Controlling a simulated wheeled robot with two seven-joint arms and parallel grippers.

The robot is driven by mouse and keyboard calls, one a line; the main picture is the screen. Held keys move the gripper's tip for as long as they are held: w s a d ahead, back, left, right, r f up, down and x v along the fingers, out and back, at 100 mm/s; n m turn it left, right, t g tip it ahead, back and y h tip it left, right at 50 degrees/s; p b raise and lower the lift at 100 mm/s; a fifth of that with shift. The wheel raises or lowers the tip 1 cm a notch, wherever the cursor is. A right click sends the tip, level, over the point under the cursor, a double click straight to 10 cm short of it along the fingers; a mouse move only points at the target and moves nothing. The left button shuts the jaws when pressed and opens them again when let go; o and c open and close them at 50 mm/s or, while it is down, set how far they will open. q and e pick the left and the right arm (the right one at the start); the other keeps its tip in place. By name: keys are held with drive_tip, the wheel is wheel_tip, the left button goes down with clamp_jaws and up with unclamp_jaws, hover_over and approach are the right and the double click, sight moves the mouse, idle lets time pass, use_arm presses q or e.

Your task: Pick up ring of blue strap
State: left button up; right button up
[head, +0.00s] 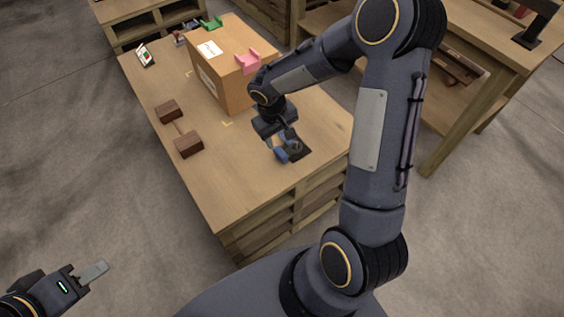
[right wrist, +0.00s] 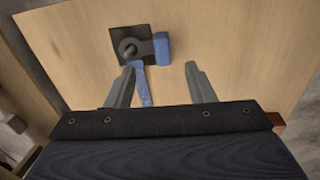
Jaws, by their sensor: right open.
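The blue strap shows in the right wrist view as a thick blue block (right wrist: 162,47) beside a grey post and a narrow blue tail (right wrist: 144,87) running toward me. The post stands on a dark square plate (right wrist: 117,37). In the head view blue parts (head: 280,155) show by the dark plate (head: 304,152), partly hidden by my right gripper (head: 286,146). My right gripper (right wrist: 160,67) is open in the right wrist view, its fingers apart, the tail near the left finger. Whether it touches is unclear. My left gripper (head: 95,272) is at the lower left, away from the table.
Two brown blocks (head: 168,110) (head: 188,144) lie on the left of the wooden table (head: 240,190). The table's front corner is clear.

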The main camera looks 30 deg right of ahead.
hover_over(279, 152)
drive_tip(key=f, duration=0.2)
drive_tip(key=a+f, duration=0.1)
drive_tip(key=f, duration=0.1)
drive_tip(key=shift+f+b, duration=0.3)
drive_tip(key=shift+f, duration=0.05)
drive_tip(key=f, duration=0.3)
drive_tip(key=d+f, duration=0.1)
drive_tip(key=f, duration=0.2)
drive_tip(key=shift+d+f+b, duration=0.15)
drive_tip(key=shift+f+b, duration=0.05)
drive_tip(key=shift+b, duration=0.15)
clamp_jaws()
